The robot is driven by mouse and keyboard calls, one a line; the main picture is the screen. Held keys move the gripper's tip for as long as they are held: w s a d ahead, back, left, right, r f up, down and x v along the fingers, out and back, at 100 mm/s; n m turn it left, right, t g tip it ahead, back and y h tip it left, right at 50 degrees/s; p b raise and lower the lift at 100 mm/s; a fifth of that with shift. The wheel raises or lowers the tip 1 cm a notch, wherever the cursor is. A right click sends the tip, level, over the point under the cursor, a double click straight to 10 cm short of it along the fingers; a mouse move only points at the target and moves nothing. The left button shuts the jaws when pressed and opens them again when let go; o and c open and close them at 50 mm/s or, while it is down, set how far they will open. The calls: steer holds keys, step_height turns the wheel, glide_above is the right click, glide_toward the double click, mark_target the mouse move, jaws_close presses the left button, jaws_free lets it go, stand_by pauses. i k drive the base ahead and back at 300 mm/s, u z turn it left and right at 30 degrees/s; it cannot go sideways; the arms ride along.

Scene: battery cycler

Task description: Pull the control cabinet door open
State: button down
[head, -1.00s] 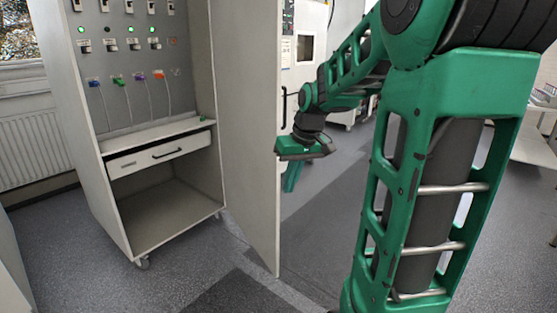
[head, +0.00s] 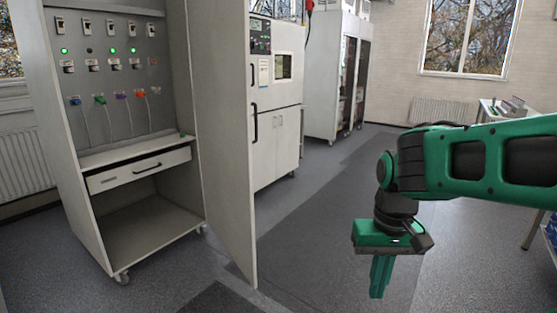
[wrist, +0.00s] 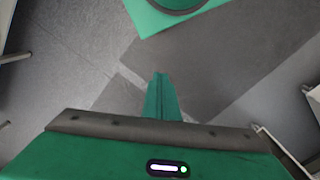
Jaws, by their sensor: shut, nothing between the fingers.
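The control cabinet (head: 62,170) stands at the left in the head view, upright on castors, with its inside in plain sight. Its door (head: 228,150) stands wide open, swung out toward me on the right side of the cabinet. A dark handle (head: 255,122) shows at the door's outer edge, but I cannot tell whether it belongs to the door or to the machine behind. My gripper (head: 380,280) points down over the floor, to the right of the door and clear of it. Its fingers (wrist: 161,98) are shut together and empty in the wrist view.
Inside the cabinet are a panel with switches, green lights and coloured plugs, and a drawer (head: 140,170). A white machine (head: 280,130) stands behind the door, and a tall cabinet (head: 335,70) farther back. A bench is at the right edge. Floor around my gripper is clear.

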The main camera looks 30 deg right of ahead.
mark_target(218, 32)
steer(key=z, duration=0.35)
steer(key=k, duration=0.75)
steer(key=z, duration=0.3)
steer(key=i, duration=1.3)
steer(key=u, duration=0.9)
steer(key=i, duration=1)
steer(key=u, duration=0.45)
